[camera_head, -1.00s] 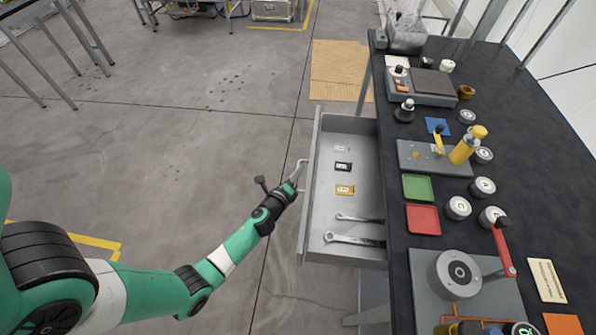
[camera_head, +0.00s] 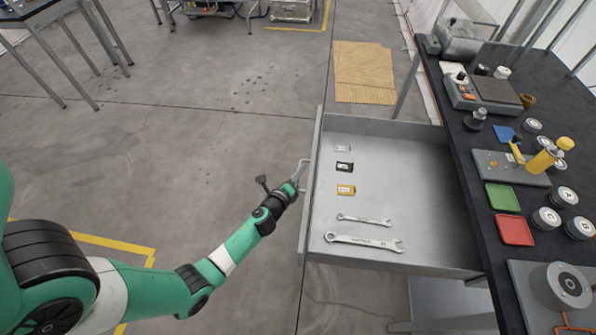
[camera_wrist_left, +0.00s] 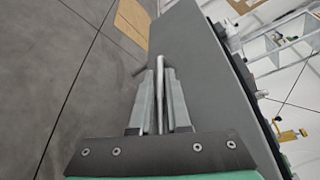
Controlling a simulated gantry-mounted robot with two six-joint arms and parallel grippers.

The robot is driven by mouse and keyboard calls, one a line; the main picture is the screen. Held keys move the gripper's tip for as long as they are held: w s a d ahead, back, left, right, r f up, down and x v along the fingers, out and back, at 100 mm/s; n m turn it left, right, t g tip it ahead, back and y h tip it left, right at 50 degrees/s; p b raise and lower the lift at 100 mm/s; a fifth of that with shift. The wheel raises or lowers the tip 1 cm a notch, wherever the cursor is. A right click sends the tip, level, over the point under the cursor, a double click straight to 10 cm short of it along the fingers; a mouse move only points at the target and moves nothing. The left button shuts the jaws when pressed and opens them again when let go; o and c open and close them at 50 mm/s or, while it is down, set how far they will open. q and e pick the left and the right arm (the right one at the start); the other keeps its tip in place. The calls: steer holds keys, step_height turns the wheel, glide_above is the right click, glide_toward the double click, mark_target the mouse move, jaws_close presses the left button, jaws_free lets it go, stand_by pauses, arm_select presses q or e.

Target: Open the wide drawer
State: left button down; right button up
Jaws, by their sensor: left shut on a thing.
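The wide grey drawer (camera_head: 415,190) stands far out from under the black-topped workbench (camera_head: 520,80). Two wrenches (camera_head: 365,240) and several small tags (camera_head: 345,190) lie inside it. My left gripper (camera_head: 297,181) is at the outer face of the drawer front, shut on its metal bar handle (camera_head: 304,164). In the left wrist view, the handle (camera_wrist_left: 160,66) runs between the two fingers of the gripper (camera_wrist_left: 160,85), beside the grey drawer front (camera_wrist_left: 205,85). My right gripper is out of view.
On the bench are a green tray (camera_head: 502,197), a red tray (camera_head: 515,230), a yellow-handled tool (camera_head: 545,158) and several round weights. A tan cardboard sheet (camera_head: 364,72) lies on the floor.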

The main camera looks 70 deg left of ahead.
arm_select(q)
steer(key=shift+s+a, duration=0.2)
steer(key=shift+s, duration=0.05)
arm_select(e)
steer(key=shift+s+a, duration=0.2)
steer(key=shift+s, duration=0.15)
arm_select(q)
steer(key=c, duration=0.9)
jaws_free()
steer(key=shift+d, duration=0.1)
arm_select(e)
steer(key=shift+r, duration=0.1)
arm_select(q)
steer(key=p+v, duration=0.1)
steer(key=v, duration=1)
steer(key=shift+s+d+r+p, duration=0.15)
steer(key=shift+s+r+p, duration=0.05)
steer(key=shift+p, duration=0.15)
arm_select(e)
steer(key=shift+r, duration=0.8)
